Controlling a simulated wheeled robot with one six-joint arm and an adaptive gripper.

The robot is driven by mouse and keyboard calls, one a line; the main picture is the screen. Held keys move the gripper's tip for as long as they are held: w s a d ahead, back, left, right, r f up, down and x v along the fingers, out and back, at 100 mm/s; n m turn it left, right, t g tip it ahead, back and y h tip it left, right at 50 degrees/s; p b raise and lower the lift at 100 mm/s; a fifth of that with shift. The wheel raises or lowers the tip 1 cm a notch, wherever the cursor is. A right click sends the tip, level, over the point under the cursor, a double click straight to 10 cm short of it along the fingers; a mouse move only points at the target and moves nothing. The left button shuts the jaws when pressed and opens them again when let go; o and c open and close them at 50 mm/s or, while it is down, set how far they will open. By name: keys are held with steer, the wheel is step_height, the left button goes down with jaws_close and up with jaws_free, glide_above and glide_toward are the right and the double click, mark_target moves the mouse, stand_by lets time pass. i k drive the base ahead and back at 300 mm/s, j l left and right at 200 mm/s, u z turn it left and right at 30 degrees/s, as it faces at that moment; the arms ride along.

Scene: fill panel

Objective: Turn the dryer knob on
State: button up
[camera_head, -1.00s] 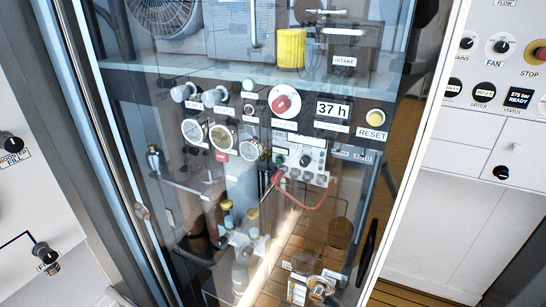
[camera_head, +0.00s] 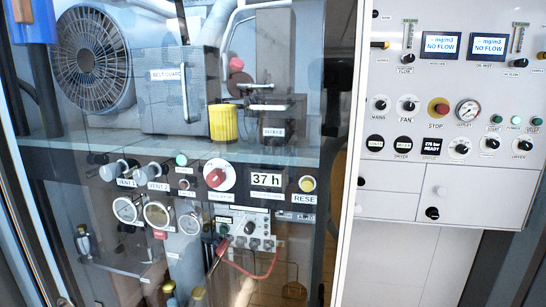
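The control panel (camera_head: 398,188) is on the right, with several black knobs. A black knob (camera_head: 525,145) near its right edge has a small label below it that may read DRYER; the print is too small to be sure. I cannot tell which way the knob's pointer is set. My gripper is not in view.
A glass-fronted cabinet fills the left and middle, with a fan (camera_head: 92,60), a yellow cylinder (camera_head: 223,122), gauges and a 37 h display (camera_head: 266,180) inside. A red STOP button (camera_head: 438,108), a FAN knob (camera_head: 408,105) and a pressure gauge (camera_head: 467,113) are on the panel.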

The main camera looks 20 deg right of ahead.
mark_target(524, 146)
steer(key=z, duration=1.5)
